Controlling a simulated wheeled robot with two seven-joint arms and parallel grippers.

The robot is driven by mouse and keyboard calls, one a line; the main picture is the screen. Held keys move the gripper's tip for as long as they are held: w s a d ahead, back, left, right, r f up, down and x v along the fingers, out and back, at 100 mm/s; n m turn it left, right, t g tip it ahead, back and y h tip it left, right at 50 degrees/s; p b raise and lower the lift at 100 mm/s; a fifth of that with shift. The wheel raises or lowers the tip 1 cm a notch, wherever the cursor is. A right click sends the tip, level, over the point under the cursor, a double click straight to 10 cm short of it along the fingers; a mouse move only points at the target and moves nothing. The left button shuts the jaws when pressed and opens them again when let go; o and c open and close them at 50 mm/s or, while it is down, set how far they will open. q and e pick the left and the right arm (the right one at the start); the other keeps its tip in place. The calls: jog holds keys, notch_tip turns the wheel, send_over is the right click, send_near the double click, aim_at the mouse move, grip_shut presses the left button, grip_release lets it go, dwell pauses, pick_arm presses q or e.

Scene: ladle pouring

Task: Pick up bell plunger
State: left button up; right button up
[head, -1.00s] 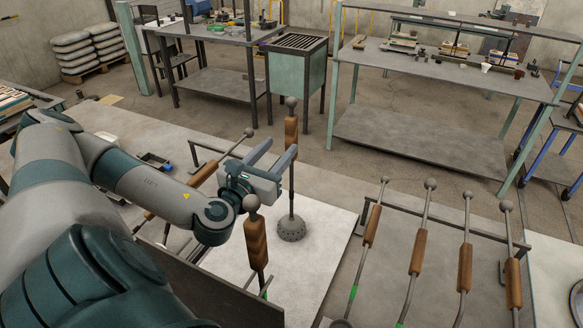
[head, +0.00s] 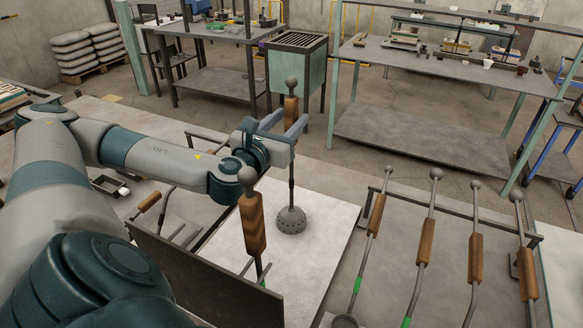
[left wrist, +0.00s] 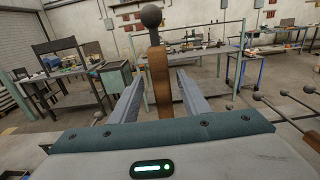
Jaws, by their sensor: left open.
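The bell plunger stands upright on a pale board (head: 325,225), with a grey perforated bell (head: 291,220) at its foot, a thin dark shaft, a wooden handle (head: 291,108) and a ball top (head: 291,82). My left gripper (head: 292,118) is open, with its fingers at the lower part of the handle. In the left wrist view the wooden handle (left wrist: 159,82) rises between the two spread fingers (left wrist: 158,82), with visible gaps on both sides. The ball knob (left wrist: 151,16) is above the fingers. My right gripper is not in view.
Another wooden-handled tool (head: 253,222) stands close in front of the plunger, near my left gripper. A dark upright panel (head: 195,275) is at the front left. Several long-handled tools lean on a rack (head: 455,212) at the right. Space above the board's right side is clear.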

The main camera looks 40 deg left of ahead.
pick_arm(q)
jog(key=shift+w+a+r+p, duration=0.1)
jog(key=shift+w+p, duration=0.3)
jog(key=shift+p, duration=0.05)
jog(key=p+x, duration=0.2)
jog(key=x, duration=0.1)
jog(key=shift+w, duration=0.35)
jog(key=shift+w+a+f, duration=0.15)
jog(key=shift+w+f, duration=0.15)
jog(key=shift+w, duration=0.05)
grip_shut()
jog(key=shift+r, duration=0.1)
